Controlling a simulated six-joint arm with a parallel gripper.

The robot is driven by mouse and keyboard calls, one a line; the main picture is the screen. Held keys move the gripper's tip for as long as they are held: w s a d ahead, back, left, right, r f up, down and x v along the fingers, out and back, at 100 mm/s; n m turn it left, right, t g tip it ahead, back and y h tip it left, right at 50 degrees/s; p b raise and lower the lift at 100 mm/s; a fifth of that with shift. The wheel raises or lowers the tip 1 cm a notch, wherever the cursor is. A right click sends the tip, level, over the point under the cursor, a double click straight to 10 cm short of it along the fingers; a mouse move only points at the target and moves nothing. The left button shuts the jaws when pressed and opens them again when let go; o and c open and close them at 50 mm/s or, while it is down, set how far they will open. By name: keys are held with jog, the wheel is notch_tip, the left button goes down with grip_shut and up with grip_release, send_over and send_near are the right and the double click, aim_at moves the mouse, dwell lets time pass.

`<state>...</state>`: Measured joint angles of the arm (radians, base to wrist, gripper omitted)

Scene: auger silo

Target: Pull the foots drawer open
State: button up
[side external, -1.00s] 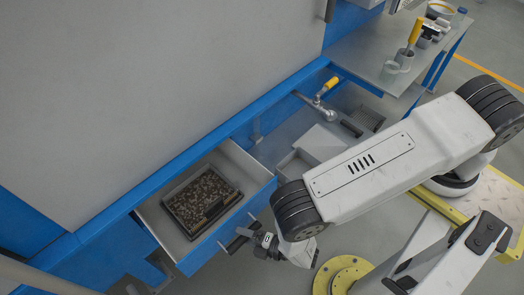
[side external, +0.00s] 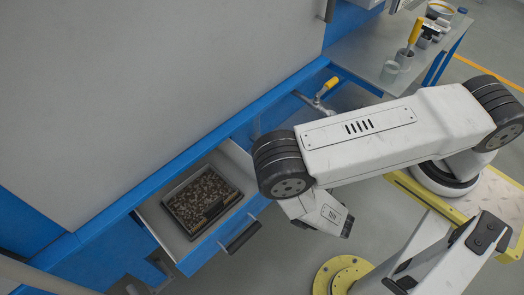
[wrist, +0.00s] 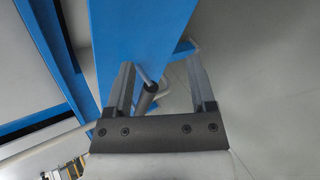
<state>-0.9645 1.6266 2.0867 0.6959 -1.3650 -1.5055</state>
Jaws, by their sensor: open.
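The drawer (side external: 205,248) in the blue frame stands pulled out, with a blue front and grey inner walls. In it lies a dark tray (side external: 183,208) of brown pellets. Its dark bar handle (side external: 243,237) sticks out from the front. In the side view my gripper (side external: 346,227) is to the right of the handle, apart from it; its fingers are partly hidden. In the wrist view the two fingers (wrist: 160,65) are spread and empty, with the blue drawer front (wrist: 135,35) ahead and the handle (wrist: 147,98) seen between them, not gripped.
A yellow-handled valve (side external: 328,86) sits under the blue beam to the right of the drawer. A bench (side external: 358,48) with cups and tools stands at the upper right. A yellow round base (side external: 342,274) is on the floor.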

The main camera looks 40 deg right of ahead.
jog(key=a+m+g, duration=0.1)
jog(key=a, duration=0.1)
jog(key=a+m+g+y, duration=0.1)
jog(key=a, duration=0.1)
jog(key=a+m+g+y, duration=0.1)
jog(key=a+g, duration=0.1)
jog(key=a, duration=0.1)
jog(key=shift+w+a+r, duration=0.1)
jog(key=shift+w, duration=0.3)
jog(key=m+g+y, duration=0.2)
jog(key=g, duration=0.3)
send_near(244, 237)
jog(key=shift+x, duration=0.9)
jog(key=shift+a, duration=0.1)
jog(key=shift+x, duration=3.85)
grip_shut()
